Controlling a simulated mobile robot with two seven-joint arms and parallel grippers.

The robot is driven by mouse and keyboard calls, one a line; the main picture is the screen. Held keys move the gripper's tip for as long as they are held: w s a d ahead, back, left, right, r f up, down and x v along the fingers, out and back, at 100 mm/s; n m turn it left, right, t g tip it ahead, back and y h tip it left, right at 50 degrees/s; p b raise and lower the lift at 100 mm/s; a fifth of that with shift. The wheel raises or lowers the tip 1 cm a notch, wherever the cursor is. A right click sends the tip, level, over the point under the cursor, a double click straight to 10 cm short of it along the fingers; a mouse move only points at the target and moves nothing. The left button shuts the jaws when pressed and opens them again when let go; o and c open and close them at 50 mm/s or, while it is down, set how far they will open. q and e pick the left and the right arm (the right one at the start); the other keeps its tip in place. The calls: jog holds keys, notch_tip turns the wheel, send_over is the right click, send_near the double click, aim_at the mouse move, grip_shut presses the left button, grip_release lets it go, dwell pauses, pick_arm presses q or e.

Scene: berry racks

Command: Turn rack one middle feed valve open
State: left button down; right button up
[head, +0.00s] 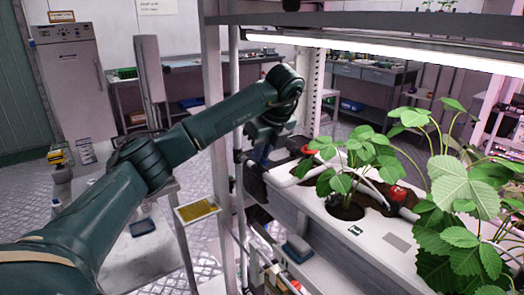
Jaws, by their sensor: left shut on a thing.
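My left arm reaches in from the left to the near end of the rack. The gripper hides most of the valve, so the handle's angle cannot be told. The white growing trough (345,238) of the middle level lies just right of the gripper, with a grey feed pipe (372,188) along its top. My right gripper is not in view.
Leafy strawberry plants (462,195) fill the trough to the right. A white upright (216,130) stands left of the gripper, and a lit shelf (390,55) hangs above. A yellow card (197,210) sits beside the upright. A grey cabinet (75,85) stands behind.

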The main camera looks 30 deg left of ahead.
aim_at(267, 160)
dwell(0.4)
pick_arm(q)
jog(key=c, duration=1.4)
grip_release()
jog(key=shift+c, duration=0.2)
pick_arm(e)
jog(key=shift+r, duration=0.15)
pick_arm(q)
jog(key=p+v, duration=0.1)
jog(key=v, duration=0.4)
jog(key=shift+r, duration=0.2)
jog(key=p+v, duration=0.1)
jog(key=v, duration=0.6)
jog(key=shift+d+r, duration=0.25)
jog(key=shift+r, duration=0.05)
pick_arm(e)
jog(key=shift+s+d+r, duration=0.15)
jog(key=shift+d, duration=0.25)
pick_arm(q)
jog(key=shift+s, duration=0.15)
